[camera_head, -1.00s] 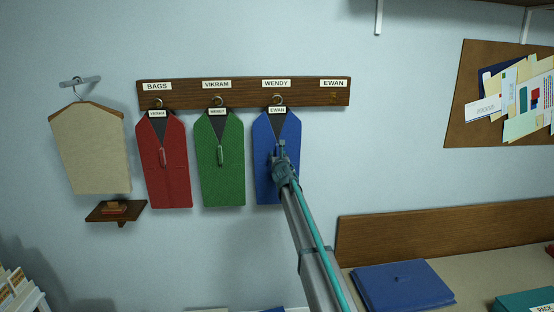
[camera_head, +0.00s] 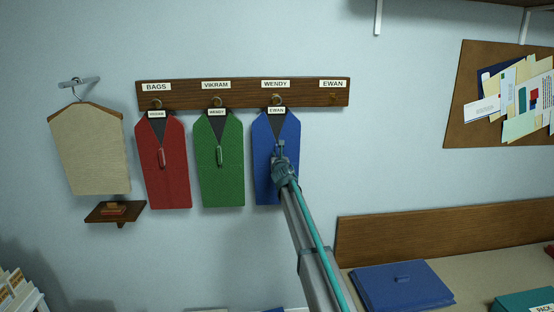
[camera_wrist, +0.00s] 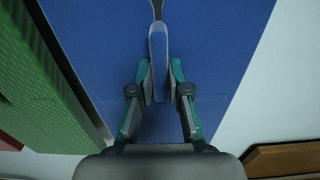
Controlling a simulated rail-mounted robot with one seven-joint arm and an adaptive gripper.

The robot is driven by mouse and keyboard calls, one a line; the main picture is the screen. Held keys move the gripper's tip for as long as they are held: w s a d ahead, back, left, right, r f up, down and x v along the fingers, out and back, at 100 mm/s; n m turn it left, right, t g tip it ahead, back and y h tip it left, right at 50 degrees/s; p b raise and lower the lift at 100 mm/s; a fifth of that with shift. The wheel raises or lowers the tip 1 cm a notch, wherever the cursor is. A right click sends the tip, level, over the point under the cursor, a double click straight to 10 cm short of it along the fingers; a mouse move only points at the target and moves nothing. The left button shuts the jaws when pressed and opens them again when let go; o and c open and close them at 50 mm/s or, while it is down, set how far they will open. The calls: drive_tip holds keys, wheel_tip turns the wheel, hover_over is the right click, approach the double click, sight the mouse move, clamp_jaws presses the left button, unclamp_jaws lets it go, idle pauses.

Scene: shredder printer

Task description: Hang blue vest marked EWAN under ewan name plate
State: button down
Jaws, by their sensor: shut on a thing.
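The blue vest (camera_head: 264,130) bears an EWAN tag (camera_head: 277,111) and hangs on the hook under the WENDY plate (camera_head: 275,84). My gripper (camera_head: 281,160) is at the vest's front; in the wrist view my gripper (camera_wrist: 159,85) is shut on the blue vest's upright handle (camera_wrist: 158,50). The blue vest fills most of the wrist view (camera_wrist: 95,45). The EWAN name plate (camera_head: 333,84) is at the right end of the wooden rail (camera_head: 310,98), with an empty hook (camera_head: 333,98) below it.
A green vest (camera_head: 220,180) marked WENDY hangs under VIKRAM, close left of the blue one. A red vest (camera_head: 165,185) hangs under BAGS. A beige bag-like piece (camera_head: 90,150) hangs farther left, above a small shelf (camera_head: 100,213). The wall right of the blue vest is clear.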

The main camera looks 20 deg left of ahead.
drive_tip(key=shift+r, duration=0.6)
drive_tip(key=b+v, duration=0.3)
drive_tip(key=v, duration=1.5)
drive_tip(key=shift+r+b, duration=0.2)
drive_tip(key=shift+b, duration=0.1)
